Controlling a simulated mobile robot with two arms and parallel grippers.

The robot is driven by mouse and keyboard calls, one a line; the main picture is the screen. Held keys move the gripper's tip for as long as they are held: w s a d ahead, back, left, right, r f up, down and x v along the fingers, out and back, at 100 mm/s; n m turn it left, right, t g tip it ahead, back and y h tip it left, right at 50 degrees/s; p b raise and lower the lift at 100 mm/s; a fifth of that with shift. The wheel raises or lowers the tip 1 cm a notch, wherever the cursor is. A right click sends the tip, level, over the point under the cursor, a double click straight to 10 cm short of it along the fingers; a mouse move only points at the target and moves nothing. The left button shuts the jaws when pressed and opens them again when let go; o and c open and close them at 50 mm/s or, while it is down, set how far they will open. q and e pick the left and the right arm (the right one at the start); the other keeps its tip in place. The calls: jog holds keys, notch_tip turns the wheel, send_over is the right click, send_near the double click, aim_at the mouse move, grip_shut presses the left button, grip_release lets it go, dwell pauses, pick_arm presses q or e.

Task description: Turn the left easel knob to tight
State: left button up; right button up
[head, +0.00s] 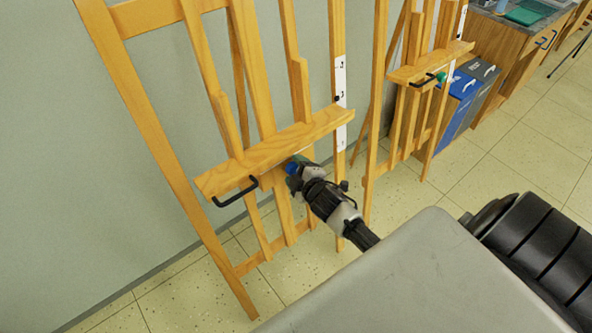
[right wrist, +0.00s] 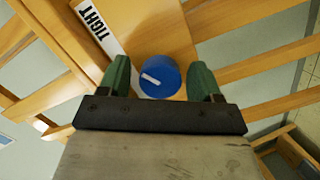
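The left easel (head: 262,150) stands upright against the wall in the head view, with a tray ledge and a black handle (head: 235,192). Its blue knob (right wrist: 160,77) has a white pointer mark and sits beside a white label reading TIGHT (right wrist: 97,24) in the right wrist view. The pointer is aimed to the upper left of the knob's side. My right gripper (right wrist: 163,82) is open, with one green finger on each side of the knob. Gaps show between fingers and knob. In the head view my right gripper (head: 292,168) covers most of the knob. My left gripper is not in view.
A second easel (head: 408,90) with a green knob (head: 441,77) and black handle stands to the right. Blue and grey bins (head: 462,88) and a wooden cabinet stand beyond it.

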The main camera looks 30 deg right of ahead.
jog(key=shift+s, duration=0.5)
jog(key=b+v, duration=0.1)
jog(key=v, duration=0.9)
jog(key=shift+r, duration=0.15)
jog(key=shift+w, duration=0.1)
jog(key=s+a+f+m+g, duration=0.1)
jog(key=s+f+m+g, duration=0.3)
jog(key=f, duration=0.8)
jog(key=s+a+f+g, duration=0.15)
jog(key=s+f, duration=0.45)
jog(key=f, duration=0.6)
jog(key=s+a+f+m+g, duration=0.1)
jog(key=s+a+f+g, duration=0.1)
jog(key=s+f, duration=0.3)
jog(key=s+a+f+m+g+y, duration=0.1)
jog(key=s+f, duration=0.4)
jog(key=s, duration=0.6)
jog(key=s+a+f+m+g, duration=0.2)
jog(key=s+f+g, duration=0.3)
jog(key=s, duration=0.3)
jog(key=shift+s+a+f+m+g, duration=0.25)
jog(key=shift+s+a+f+m, duration=0.15)
jog(key=shift+m, duration=0.1)
